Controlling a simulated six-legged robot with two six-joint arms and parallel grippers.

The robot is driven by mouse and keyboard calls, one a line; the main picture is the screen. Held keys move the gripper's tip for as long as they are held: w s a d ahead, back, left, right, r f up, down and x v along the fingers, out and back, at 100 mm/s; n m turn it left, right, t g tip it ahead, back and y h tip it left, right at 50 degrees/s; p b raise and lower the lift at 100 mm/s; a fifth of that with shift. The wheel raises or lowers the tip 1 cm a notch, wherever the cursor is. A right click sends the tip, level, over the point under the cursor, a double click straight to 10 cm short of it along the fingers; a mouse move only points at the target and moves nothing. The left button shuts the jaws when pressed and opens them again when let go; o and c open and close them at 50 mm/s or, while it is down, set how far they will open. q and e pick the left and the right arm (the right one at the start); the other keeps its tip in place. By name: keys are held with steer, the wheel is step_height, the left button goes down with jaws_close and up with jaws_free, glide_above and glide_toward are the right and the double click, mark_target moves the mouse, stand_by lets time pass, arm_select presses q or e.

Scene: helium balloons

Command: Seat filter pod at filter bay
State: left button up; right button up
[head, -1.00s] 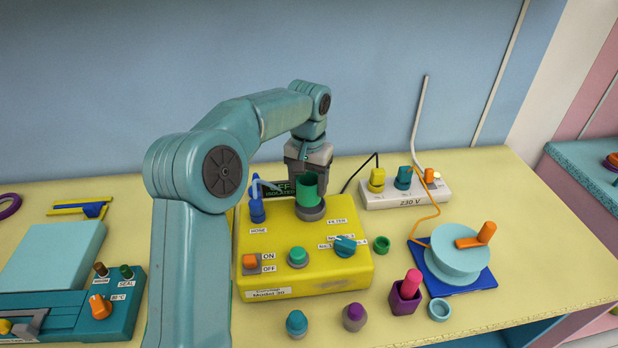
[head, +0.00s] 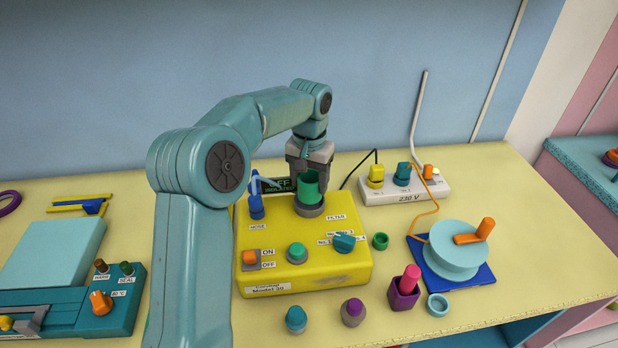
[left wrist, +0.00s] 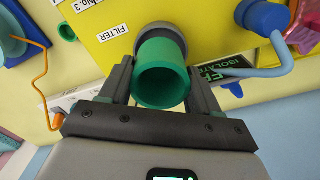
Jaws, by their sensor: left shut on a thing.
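The filter pod (head: 309,187) is a green open-topped cylinder. It stands upright at the grey collar of the filter bay (head: 310,210), on top of the yellow machine (head: 300,275) near the FILTER label. In the left wrist view the pod (left wrist: 162,85) lies between the two fingers of my left gripper (left wrist: 160,88), in line with the grey collar (left wrist: 165,35). My left gripper (head: 308,172) is shut on the pod, behind it in the head view. I cannot tell whether the pod is fully down in the collar. My right gripper is out of view.
A blue hose fitting (head: 256,207) stands close left of the bay. A 230 V power strip (head: 405,192) is behind right. A cable reel (head: 458,250) and several small caps and pegs sit right and in front. A sealer (head: 75,300) is at left.

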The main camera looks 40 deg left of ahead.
arm_select(q)
steer(key=shift+w, duration=0.25)
steer(key=shift+s, duration=0.45)
steer(key=shift+a, duration=0.1)
steer(key=shift+w, duration=0.2)
stand_by(0.3)
steer(key=shift+f+b, duration=0.9)
steer(key=shift+f, duration=0.8)
steer(key=o, duration=1.4)
steer(key=shift+c, duration=0.2)
